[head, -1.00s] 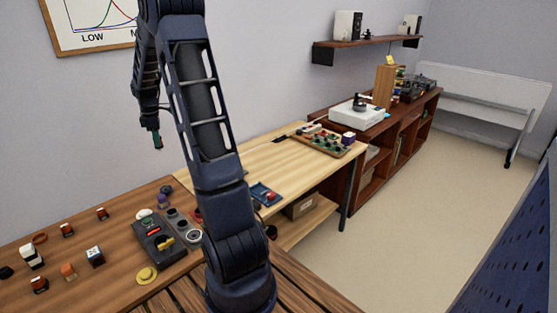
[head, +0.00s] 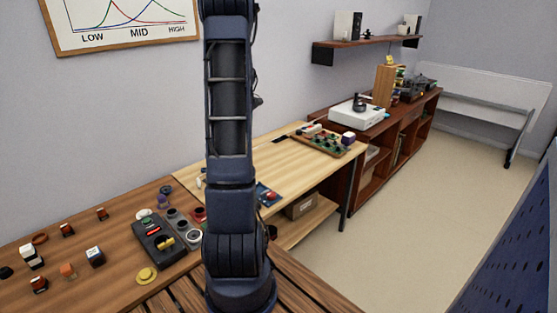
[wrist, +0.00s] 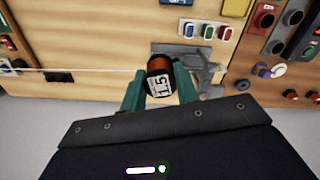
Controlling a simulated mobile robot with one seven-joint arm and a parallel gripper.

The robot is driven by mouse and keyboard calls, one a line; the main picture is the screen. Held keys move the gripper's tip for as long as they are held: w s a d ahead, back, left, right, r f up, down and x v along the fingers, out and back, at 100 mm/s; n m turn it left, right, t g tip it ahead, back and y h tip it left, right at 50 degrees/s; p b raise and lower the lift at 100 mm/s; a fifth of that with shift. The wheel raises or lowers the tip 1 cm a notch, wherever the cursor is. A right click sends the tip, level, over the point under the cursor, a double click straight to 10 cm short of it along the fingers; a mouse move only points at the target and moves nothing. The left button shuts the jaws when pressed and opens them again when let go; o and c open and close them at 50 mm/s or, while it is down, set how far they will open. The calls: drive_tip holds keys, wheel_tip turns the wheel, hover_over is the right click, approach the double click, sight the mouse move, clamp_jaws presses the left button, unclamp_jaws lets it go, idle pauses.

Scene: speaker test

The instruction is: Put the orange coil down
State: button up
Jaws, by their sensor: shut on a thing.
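My gripper (wrist: 160,84) shows in the wrist view with two green fingers shut on the orange coil (wrist: 158,64). The coil has an orange winding and a dark end with a white label that reads 1.5. It is held above the light wood bench (wrist: 120,50); I cannot tell how high. In the head view my gripper and the coil are hidden behind my own arm.
A grey bracket-like piece (wrist: 203,72) lies close to the right of the coil. A holder with blue, green and red pieces (wrist: 208,31) stands beyond it. Bare bench shows in the head view (head: 285,165).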

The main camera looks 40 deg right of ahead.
drive_tip(key=s+d+m, duration=0.3)
drive_tip(key=s+d, duration=0.6)
hover_over(276, 179)
wheel_tip(276, 179, down, 4)
drive_tip(key=f, duration=0.1)
wheel_tip(276, 179, down, 20)
drive_tip(key=shift+a+f, duration=0.1)
drive_tip(key=shift+s, duration=0.1)
drive_tip(key=o, duration=1)
drive_tip(key=shift+c, duration=0.2)
